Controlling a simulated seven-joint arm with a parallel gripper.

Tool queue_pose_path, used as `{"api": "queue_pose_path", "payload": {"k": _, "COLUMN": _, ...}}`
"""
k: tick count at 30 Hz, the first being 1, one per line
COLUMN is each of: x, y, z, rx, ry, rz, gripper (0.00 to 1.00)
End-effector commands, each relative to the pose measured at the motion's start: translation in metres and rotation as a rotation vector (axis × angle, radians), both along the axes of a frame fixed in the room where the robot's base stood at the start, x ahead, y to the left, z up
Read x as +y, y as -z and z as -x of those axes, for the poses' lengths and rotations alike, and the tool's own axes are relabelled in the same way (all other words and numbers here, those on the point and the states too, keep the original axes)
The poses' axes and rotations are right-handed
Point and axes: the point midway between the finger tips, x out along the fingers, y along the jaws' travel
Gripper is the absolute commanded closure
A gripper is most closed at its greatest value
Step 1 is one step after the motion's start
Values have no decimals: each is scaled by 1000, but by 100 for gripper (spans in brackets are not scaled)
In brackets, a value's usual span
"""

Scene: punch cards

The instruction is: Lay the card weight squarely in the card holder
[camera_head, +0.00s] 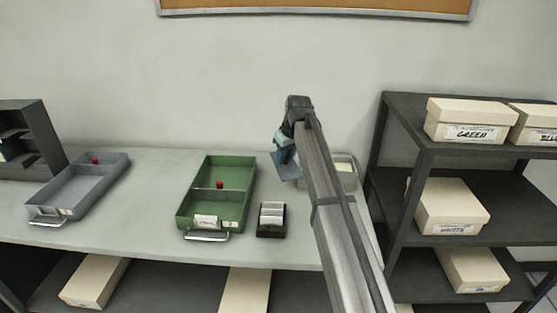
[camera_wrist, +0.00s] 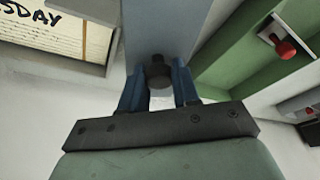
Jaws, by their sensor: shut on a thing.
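My gripper (camera_head: 284,152) is shut on the card weight (camera_head: 291,183), a flat blue-grey plate, and holds it above the table. In the wrist view, the blue fingers of my gripper (camera_wrist: 158,78) close around a dark round knob on the weight (camera_wrist: 160,28). A pale grey open tray (camera_head: 353,181) stands right of the weight, partly hidden by my arm; it looks like the card holder. In the wrist view, a lettered card ending in "SDAY" (camera_wrist: 55,40) lies in a tray at upper left. The weight is apart from that tray.
A green two-part tray (camera_head: 247,190) with a red knob stands left of my gripper. A small black box of white cards (camera_head: 271,233) is near the front edge. A grey tray (camera_head: 80,187) is farther left. A dark shelf with boxes (camera_head: 400,150) rises at right.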

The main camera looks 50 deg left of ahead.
Motion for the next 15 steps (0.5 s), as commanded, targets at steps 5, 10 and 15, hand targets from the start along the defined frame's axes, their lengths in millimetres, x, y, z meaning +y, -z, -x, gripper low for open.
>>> {"api": "queue_pose_path", "payload": {"k": 5, "x": -9, "y": -3, "z": -25, "rx": 3, "ry": -196, "rz": -3, "gripper": 100}}
{"api": "queue_pose_path", "payload": {"k": 10, "x": -19, "y": -6, "z": -47, "rx": 9, "ry": -399, "rz": -4, "gripper": 100}}
{"api": "queue_pose_path", "payload": {"k": 15, "x": -31, "y": -10, "z": -71, "rx": 12, "ry": -617, "rz": -4, "gripper": 100}}
